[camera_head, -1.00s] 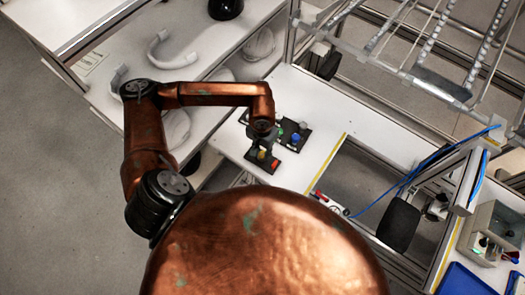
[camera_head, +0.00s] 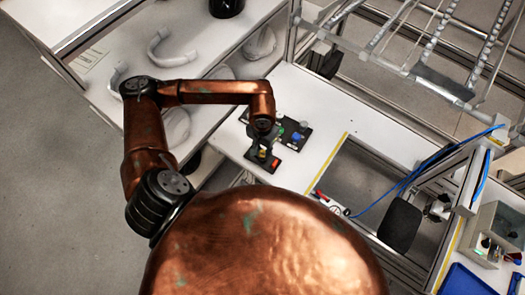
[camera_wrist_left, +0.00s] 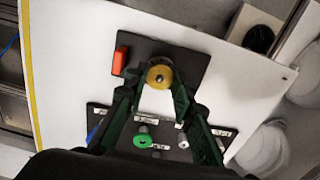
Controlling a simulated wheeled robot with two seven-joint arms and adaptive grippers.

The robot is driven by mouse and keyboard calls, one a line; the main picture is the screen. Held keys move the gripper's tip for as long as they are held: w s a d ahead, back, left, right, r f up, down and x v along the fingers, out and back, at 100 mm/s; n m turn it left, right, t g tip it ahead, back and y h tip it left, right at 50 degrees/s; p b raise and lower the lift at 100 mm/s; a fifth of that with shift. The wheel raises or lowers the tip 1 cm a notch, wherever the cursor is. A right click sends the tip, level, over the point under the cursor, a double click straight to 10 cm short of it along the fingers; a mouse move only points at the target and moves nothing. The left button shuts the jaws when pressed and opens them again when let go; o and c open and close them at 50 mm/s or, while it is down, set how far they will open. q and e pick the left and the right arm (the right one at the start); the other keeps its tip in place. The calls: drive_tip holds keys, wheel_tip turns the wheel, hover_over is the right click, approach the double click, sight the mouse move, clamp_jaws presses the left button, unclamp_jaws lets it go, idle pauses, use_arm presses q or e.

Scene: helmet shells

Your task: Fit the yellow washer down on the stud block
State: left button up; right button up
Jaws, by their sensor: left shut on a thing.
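The yellow washer (camera_wrist_left: 158,80) is between the two fingertips of my left gripper (camera_wrist_left: 158,84) in the left wrist view. A grey round stud tip shows in its centre, so the washer appears to be around the stud; how far down it sits I cannot tell. Under it is the stud block, a dark plate (camera_wrist_left: 190,62) with an orange-red block (camera_wrist_left: 120,61) at one end. In the head view my left gripper (camera_head: 262,156) is low over this plate, with a bit of yellow between the fingers. My right gripper is not in view.
A second dark board (camera_wrist_left: 217,132) beside the plate carries a green ring (camera_wrist_left: 142,141), a blue piece (camera_head: 296,136) and grey studs. Pale curved shell parts (camera_head: 170,48) lie on the counter behind.

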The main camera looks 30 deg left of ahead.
use_arm(q)
drive_tip(key=shift+r, duration=0.85)
idle(0.3)
drive_tip(key=shift+b, duration=1)
idle(1.3)
drive_tip(key=shift+f+b, duration=1.35)
drive_tip(key=shift+b, duration=0.2)
drive_tip(key=o, duration=0.8)
drive_tip(key=shift+o, duration=0.2)
drive_tip(key=shift+r, duration=0.1)
